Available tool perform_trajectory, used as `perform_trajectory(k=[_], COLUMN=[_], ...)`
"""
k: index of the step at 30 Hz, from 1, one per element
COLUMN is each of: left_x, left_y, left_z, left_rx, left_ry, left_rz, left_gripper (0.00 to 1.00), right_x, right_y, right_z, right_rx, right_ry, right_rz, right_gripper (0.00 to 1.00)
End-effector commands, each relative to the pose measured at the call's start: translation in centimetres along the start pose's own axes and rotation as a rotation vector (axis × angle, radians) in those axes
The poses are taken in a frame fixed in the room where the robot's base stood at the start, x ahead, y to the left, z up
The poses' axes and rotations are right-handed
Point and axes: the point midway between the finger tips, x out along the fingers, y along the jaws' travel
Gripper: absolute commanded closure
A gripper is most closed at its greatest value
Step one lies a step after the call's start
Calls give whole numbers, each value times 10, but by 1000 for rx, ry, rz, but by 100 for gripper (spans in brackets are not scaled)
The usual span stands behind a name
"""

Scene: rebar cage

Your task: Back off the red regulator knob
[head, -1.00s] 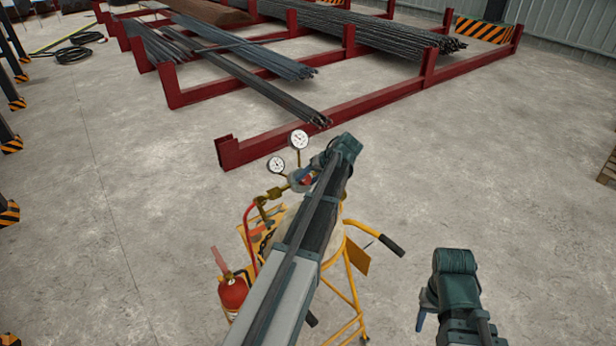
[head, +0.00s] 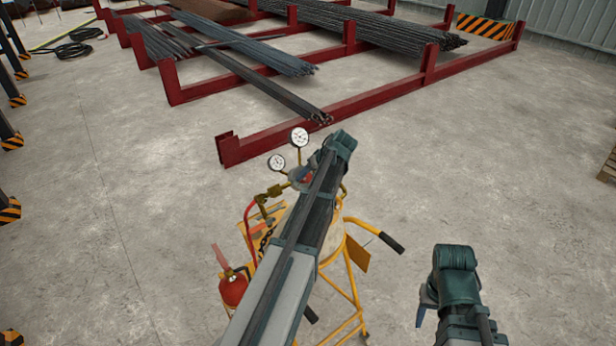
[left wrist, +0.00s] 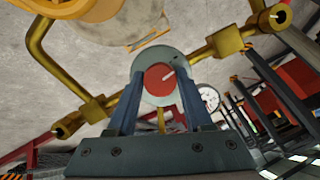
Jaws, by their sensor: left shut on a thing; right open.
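The red regulator knob (left wrist: 160,80) faces the left wrist camera, a round disc with a pale line pointing to the upper right. The two fingers of my left gripper (left wrist: 160,90) close around its sides. In the head view, my left arm hides most of the knob and gripper. The brass regulator (head: 272,192) carries two white round gauges, one higher (head: 299,138) and one lower (head: 277,162). Brass pipes (left wrist: 98,108) extend to both sides in the wrist view. My right gripper (head: 424,306) is open and empty, low at the right, away from the regulator.
The regulator stands on a yellow cart (head: 352,290) with black-ended handles. A red fire extinguisher (head: 232,289) is at its left, beside a red hose (head: 249,226). A dark red rack (head: 290,135) with steel bars lies beyond. Concrete floor to the right is clear.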

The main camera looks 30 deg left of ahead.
Motion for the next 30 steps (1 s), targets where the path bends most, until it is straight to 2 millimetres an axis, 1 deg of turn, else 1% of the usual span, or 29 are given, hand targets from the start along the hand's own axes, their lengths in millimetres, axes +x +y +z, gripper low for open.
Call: perform_trajectory(k=[2, 3, 7, 16, 20, 23, 30], left_x=[0, 0, 0, 0, 1, 2, 3], left_y=[0, 0, 0, 0, 2, 3, 4], left_z=[1, 0, 0, 0, 0, 0, 2], left_rx=[0, 0, 0, 6, 62, 161, 485], left_ry=[-2, -2, -1, 0, 0, 1, 0], left_rz=[0, 0, 0, -2, -20, -53, -158], left_gripper=[100, 42, 19, 19, 19, 19, 19], right_x=[0, 0, 0, 0, 3, 7, 21], right_y=[0, 0, 0, 0, 0, -1, -2], right_z=[0, 0, 0, 0, 0, 0, -1], right_rx=[0, 0, 0, 0, 0, 0, 0], right_ry=[0, 0, 0, 0, 0, 0, 0], right_rz=[0, 0, 0, 0, 0, 0, 0], right_gripper=[50, 50, 50, 50, 50, 50, 50])
